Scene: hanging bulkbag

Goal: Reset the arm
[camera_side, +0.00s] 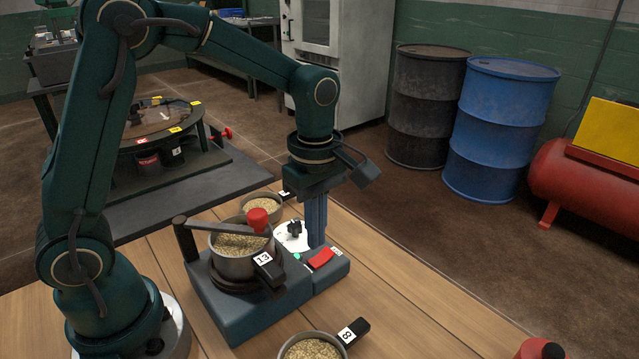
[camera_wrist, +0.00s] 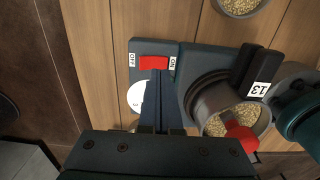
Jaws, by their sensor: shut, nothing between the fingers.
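My gripper (camera_side: 316,243) points down with its blue fingers together and empty. Its tips are just behind the red rocker switch (camera_side: 321,258) on the dark teal machine (camera_side: 240,313). In the wrist view the fingertips (camera_wrist: 158,74) overlap the near edge of the red switch (camera_wrist: 150,62), which lies between OFF and ON labels. I cannot tell whether they touch it. A pot labelled 13 (camera_side: 236,268), filled with grain, sits on the machine. A bar with a red knob (camera_side: 257,219) reaches over this pot. A white disc (camera_side: 289,235) is partly hidden by the fingers.
A grain pot labelled 8 (camera_side: 313,350) stands at the front of the wooden table (camera_side: 400,310), and another pot (camera_side: 262,205) stands behind the machine. A round turntable (camera_side: 150,125) is at the back left. Drums (camera_side: 500,130) stand beyond. The table's right side is mostly clear.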

